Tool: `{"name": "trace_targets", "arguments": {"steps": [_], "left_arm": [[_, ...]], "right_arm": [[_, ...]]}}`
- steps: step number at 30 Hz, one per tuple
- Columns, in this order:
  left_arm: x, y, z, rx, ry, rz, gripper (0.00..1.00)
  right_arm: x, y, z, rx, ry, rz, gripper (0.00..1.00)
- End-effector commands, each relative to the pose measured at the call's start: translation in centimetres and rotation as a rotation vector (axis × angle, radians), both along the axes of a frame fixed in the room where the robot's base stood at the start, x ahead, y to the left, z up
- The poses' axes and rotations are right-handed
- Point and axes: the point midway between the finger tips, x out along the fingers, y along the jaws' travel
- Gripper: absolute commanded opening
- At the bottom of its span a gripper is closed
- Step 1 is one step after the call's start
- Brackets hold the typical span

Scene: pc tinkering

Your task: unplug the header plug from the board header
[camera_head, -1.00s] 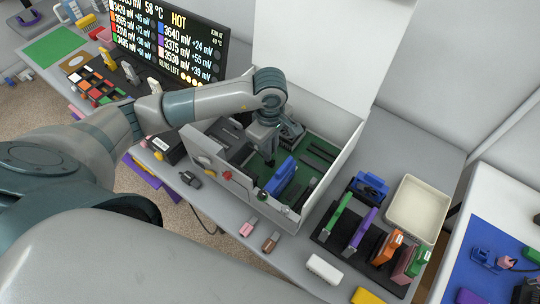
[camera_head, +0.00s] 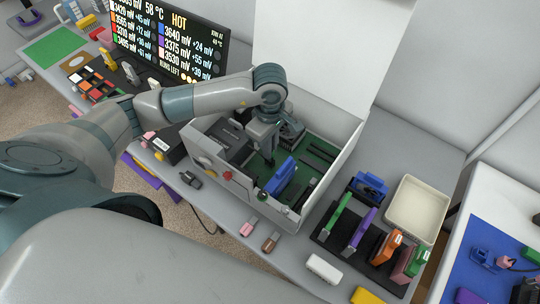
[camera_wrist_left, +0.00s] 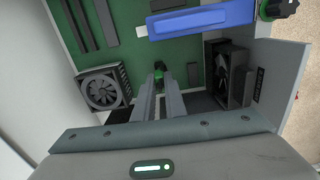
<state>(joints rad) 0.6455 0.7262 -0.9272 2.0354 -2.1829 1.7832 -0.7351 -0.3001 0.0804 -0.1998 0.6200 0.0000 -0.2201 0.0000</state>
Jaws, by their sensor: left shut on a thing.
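The open white case (camera_head: 240,186) holds a green board (camera_head: 300,178), which also fills the top of the left wrist view (camera_wrist_left: 185,55). My left gripper (camera_head: 267,158) reaches down into the case over the board. My right gripper is not in view.
A blue card (camera_head: 284,176) stands on the board close to the gripper. A cooler fan (camera_wrist_left: 102,91) and a black unit (camera_wrist_left: 231,74) flank the fingers. A black rack of coloured cards (camera_head: 345,240) and a cream tray (camera_head: 418,210) stand to the right.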

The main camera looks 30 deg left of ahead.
Motion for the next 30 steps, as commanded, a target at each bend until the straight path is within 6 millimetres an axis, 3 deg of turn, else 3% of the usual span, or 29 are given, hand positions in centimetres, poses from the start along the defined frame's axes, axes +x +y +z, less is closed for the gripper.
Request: {"name": "trace_targets", "arguments": {"steps": [18,30], "left_arm": [[0.0,0.0,3.2,0.001,-0.001,0.000,0.00],[0.0,0.0,3.5,0.001,-0.001,0.000,0.00]], "right_arm": [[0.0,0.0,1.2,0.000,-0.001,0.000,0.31],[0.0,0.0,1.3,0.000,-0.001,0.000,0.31]]}}
